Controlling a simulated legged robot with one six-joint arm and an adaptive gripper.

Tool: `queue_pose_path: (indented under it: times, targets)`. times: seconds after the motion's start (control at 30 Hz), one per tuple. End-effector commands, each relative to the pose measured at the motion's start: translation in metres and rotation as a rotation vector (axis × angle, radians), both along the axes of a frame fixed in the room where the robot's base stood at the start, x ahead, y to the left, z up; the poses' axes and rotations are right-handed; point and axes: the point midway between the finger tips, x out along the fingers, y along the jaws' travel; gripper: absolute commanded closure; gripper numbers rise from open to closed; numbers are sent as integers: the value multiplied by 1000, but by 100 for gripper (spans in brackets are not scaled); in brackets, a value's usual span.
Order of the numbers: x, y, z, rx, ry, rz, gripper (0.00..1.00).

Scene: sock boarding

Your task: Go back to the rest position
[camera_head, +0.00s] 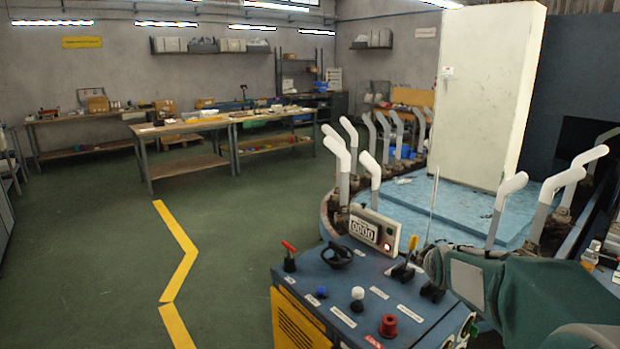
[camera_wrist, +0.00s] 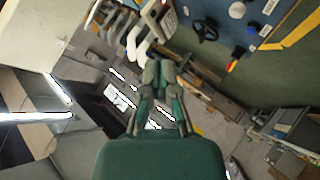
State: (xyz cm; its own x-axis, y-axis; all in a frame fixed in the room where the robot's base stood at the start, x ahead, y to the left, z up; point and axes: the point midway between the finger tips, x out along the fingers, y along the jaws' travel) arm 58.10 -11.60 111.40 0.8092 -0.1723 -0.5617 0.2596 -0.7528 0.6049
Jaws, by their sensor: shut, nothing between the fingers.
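My gripper (camera_wrist: 159,72) shows in the middle of the wrist view, its two fingers brought together at the tips and empty. It is clear of everything around it. In the head view my green-covered arm comes in at the lower right, beside the control console (camera_head: 345,290); I cannot make out the fingertips there. White foot-shaped forms (camera_head: 340,150) stand upright in a ring around the blue machine bed (camera_head: 455,215). No sock is clearly visible in either view.
The console carries a counter display (camera_head: 376,230), a black handwheel (camera_head: 337,255), a red knob (camera_head: 388,325) and levers. A tall pale cabinet (camera_head: 485,95) stands on the machine bed. Workbenches (camera_head: 180,128) line the back. The green floor at left is open, with a yellow line (camera_head: 175,250).

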Motion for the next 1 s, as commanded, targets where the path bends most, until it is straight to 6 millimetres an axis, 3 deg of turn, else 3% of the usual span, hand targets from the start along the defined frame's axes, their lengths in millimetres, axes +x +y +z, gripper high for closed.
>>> queue_pose_path:
  times: [0.1,0.3,0.5,0.7,0.83,1.0]
  targets:
    - [-43,23,16,94,41,-42,100]
    - [-119,55,26,252,128,-131,100]
    - [-200,83,23,395,221,-227,100]
    - [-278,104,7,518,318,-331,100]
    - [-313,112,-4,570,366,-384,100]
    - [-331,115,-10,594,393,-416,100]
